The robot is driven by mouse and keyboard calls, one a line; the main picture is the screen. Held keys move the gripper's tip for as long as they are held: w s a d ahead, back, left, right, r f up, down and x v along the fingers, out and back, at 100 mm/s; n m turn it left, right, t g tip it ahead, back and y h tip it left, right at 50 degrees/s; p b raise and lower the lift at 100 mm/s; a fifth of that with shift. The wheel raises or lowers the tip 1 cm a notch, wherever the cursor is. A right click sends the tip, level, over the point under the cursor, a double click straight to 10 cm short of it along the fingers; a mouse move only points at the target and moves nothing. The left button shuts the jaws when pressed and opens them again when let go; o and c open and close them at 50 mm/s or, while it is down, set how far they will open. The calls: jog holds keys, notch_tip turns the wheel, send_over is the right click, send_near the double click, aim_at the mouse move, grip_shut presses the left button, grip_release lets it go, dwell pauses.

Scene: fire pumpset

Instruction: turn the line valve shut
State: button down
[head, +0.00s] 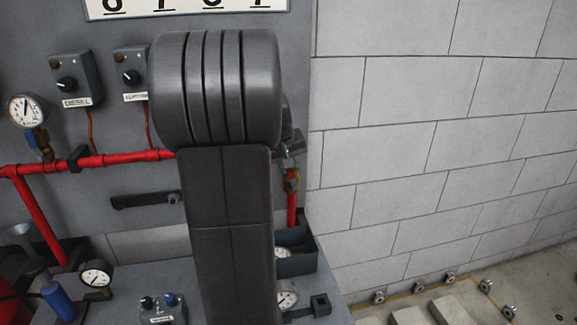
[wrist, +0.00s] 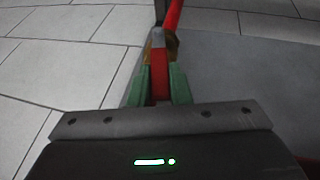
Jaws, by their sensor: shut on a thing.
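In the wrist view, the green fingers of my gripper (wrist: 160,88) stand on both sides of a red lever (wrist: 159,78) and are shut on it. Just beyond the fingertips is the brass-coloured body of the line valve (wrist: 157,38), partly hidden by the lever and fingers. In the head view, the line valve (head: 292,180) shows as a small brass and red piece on the vertical red pipe, right of my arm. My arm hides most of my gripper and the lever there. The lever's exact angle is hard to tell.
A red pipe (head: 120,158) runs along the grey panel at left, with a gauge (head: 26,110) and two switch boxes, one marked DIESEL (head: 75,80). A bench below holds a dark open bin (head: 298,262) and gauges. The block wall (head: 430,130) is bare at right.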

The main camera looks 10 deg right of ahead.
jog(key=c, duration=1.3)
grip_release()
jog(key=shift+c, duration=0.2)
jog(key=v, duration=1.3)
jog(key=shift+s+r, duration=0.2)
jog(key=shift+r, duration=0.15)
jog(key=shift+a, duration=0.15)
